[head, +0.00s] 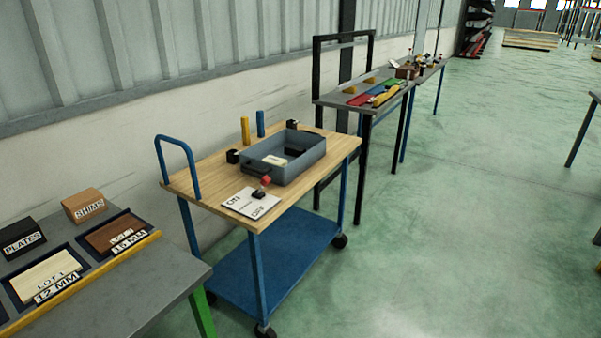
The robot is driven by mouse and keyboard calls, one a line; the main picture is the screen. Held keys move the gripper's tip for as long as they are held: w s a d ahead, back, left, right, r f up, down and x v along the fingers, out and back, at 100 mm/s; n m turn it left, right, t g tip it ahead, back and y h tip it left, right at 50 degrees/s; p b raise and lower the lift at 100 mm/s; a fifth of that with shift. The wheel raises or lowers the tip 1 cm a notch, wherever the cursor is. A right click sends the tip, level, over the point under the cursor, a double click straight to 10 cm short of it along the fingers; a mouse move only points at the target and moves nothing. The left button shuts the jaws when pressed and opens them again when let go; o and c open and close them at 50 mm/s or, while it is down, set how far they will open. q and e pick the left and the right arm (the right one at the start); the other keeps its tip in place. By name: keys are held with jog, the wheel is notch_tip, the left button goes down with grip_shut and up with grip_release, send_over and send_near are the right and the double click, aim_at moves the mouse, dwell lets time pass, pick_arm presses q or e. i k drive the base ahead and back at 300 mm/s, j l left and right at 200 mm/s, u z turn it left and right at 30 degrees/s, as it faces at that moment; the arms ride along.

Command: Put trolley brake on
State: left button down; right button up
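The trolley (205,204) stands in the middle, with a wooden top, blue legs, a blue lower shelf and dark castors. On the top's front edge is a white plate (240,202) marked with what looks like ON at its left and OFF at its right. A small lever with a red knob (266,180) rises from a dark base on this plate; which label it leans toward is hard to tell. A blue push handle (176,140) stands at the trolley's left end. Neither of my grippers is in view.
A grey bin (318,150) sits on the trolley top, with yellow (245,130) and blue (260,124) cylinders behind it. A grey bench (150,272) with labelled trays is at lower left. Another table (330,102) stands beyond.

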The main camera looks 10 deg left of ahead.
aim_at(265, 182)
jog(key=i+l, duration=1.05)
jog(key=i, duration=0.15)
